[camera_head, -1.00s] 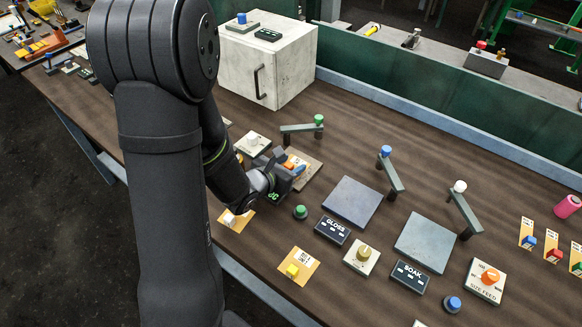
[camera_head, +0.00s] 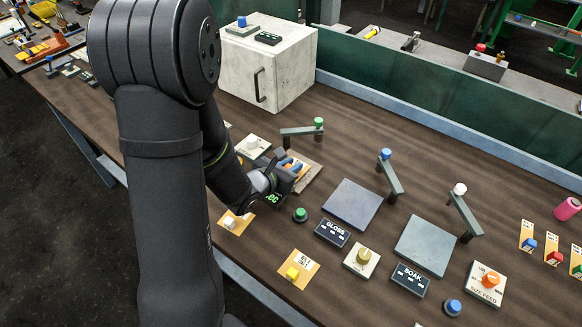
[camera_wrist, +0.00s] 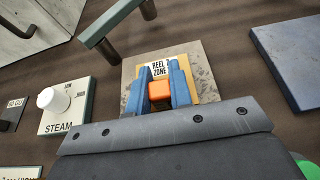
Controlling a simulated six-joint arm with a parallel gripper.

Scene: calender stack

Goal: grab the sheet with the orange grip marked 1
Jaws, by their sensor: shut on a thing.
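The orange grip (camera_wrist: 160,91) is a small block on a tan sheet (camera_wrist: 208,90), seen in the wrist view. The sheet lies over a speckled grey plate (camera_wrist: 190,52). A white label reading "REEL" and "ZONE" shows just beyond the grip. No 1 can be read on the grip. My gripper (camera_wrist: 160,85) has its blue fingers on either side of the orange grip and is shut on it. In the head view my gripper (camera_head: 290,165) is low over the plate, and the fingers hide most of the grip and sheet.
Tan sheets with a yellow grip (camera_head: 292,273) and a white grip (camera_head: 229,222) lie nearby. A green knob (camera_head: 300,214) is close on the right. A post with a green-topped arm (camera_head: 301,131) stands behind. The STEAM dial (camera_wrist: 68,106) sits left in the wrist view.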

